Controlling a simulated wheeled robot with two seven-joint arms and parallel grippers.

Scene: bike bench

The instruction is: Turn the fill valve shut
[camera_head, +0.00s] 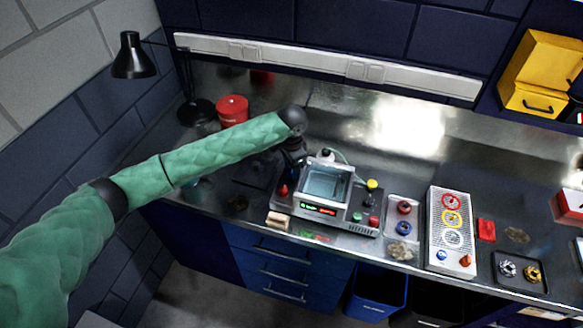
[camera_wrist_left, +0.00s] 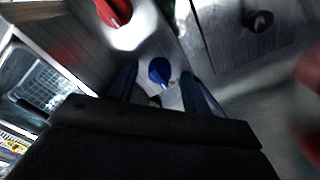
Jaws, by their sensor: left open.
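The tank unit (camera_head: 325,208) sits on the metal bench, with a clear-lidded basin and a lit display. A red knob (camera_head: 282,190) stands on its left side and also shows at the top of the wrist view (camera_wrist_left: 113,10). A blue knob (camera_wrist_left: 159,70) shows between my left gripper's fingers; I cannot tell which knob is the fill valve. My left gripper (camera_wrist_left: 162,82) is open, one finger on each side of the blue knob, with no clear contact. In the head view my left gripper (camera_head: 292,160) is beside the unit, partly hidden by its wrist.
A black lamp (camera_head: 133,58) and a red container (camera_head: 232,109) stand behind my left arm.

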